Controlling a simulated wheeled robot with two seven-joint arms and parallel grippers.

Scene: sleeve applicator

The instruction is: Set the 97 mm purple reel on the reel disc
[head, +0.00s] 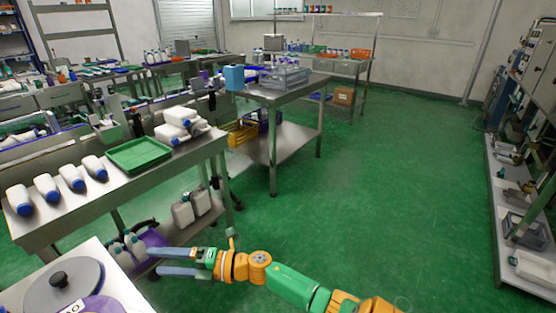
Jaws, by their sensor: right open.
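My right gripper (162,261) is at the lower middle, its two blue-grey fingers pointing left and spread apart with nothing visible between them. A grey disc with a black knob (62,290) lies on a white surface at the bottom left, left of and apart from the fingers. A purple piece with white lettering (98,305) shows at its front edge, cut off by the frame; I cannot tell whether it is a reel. Another purple rounded thing (150,240) shows low under the bench, just beyond the fingers and partly hidden. No reel size is readable. My left gripper is not in view.
A steel bench (128,195) with several white bottles and a green tray (139,155) stands at the left. Another steel table (290,92) stands beyond. The green floor (390,190) at centre and right is clear.

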